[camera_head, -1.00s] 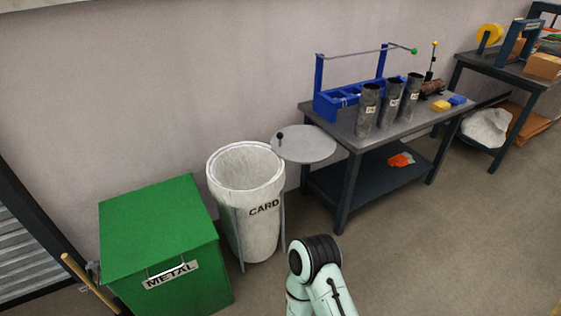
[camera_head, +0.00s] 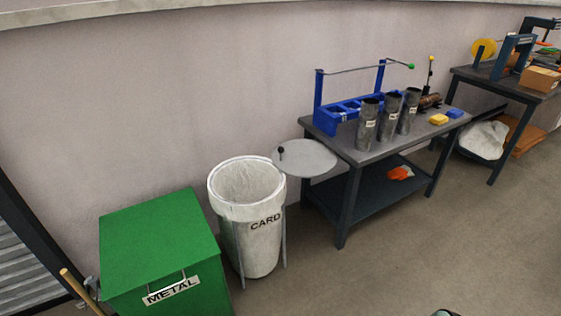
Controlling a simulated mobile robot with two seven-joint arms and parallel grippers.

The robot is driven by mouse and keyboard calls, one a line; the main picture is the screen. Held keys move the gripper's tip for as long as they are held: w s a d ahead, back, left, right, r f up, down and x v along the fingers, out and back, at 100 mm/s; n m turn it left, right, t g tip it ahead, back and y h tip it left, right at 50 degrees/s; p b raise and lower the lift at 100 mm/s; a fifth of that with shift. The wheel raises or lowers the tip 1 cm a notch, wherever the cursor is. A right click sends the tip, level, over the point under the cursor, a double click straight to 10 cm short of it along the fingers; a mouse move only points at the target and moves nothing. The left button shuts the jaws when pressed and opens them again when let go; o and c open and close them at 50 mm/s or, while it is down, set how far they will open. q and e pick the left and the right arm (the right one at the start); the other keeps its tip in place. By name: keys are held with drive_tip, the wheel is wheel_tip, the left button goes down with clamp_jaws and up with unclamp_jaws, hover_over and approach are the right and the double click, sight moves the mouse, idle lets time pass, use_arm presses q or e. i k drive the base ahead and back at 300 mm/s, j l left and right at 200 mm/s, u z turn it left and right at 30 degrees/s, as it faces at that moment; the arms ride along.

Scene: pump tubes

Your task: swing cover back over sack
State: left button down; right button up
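The white sack (camera_head: 252,232) marked CARD hangs open in its round-rimmed stand, between the green bin and the table. Its mouth is uncovered and faces up. The cover (camera_head: 310,159) is a flat grey disc with a small black knob (camera_head: 281,150) near its left edge. It is swung out to the right of the sack's rim, beside the table's left end. Neither gripper shows in the head view. Only a small bit of my own arm is at the bottom edge.
A green METAL bin (camera_head: 160,250) stands close on the left of the sack. A dark table (camera_head: 375,148) on the right carries several grey tubes, a blue rack (camera_head: 345,112) and small blocks. The floor in front is clear.

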sight(300, 158)
drive_tip(key=i+l+u, duration=0.15)
drive_tip(key=i, duration=1.15)
